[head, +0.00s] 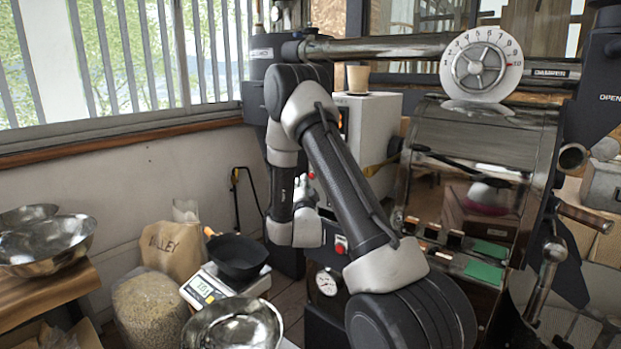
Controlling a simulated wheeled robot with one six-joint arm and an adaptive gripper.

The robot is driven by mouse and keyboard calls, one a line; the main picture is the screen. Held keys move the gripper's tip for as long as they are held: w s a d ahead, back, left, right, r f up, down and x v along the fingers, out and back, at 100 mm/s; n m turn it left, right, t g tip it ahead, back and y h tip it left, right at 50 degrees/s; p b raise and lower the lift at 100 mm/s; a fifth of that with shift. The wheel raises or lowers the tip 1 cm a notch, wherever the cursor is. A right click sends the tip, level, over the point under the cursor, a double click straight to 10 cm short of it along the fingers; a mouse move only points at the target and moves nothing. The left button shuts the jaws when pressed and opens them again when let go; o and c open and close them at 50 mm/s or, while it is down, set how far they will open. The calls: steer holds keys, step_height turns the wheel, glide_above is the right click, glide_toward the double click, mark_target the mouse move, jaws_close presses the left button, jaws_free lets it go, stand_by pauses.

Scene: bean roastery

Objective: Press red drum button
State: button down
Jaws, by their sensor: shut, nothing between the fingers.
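A red button (340,249) sits on a small pale plate on the dark front of the roaster, left of the drum and just past my arm. A second small red spot (312,175) shows on the pale grey box behind my arm; I cannot tell what it is. The shiny roaster drum (470,150) stands to the right. My arm rises from the bottom, bends at the top and hangs down left of the buttons. My gripper is not visible; the arm's links may hide it.
A dial gauge (327,283) is below the red button. A numbered dial wheel (482,65) is above the drum. A scale (213,292) with a black pan (237,257), a metal bowl (233,325) and bean sacks (150,308) stand left. A wooden table (60,288) holds bowls.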

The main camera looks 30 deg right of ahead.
steer(key=a, duration=0.1)
steer(key=s+a, duration=0.1)
steer(key=a, duration=0.2)
steer(key=shift+s+a, duration=0.35)
stand_by(0.9)
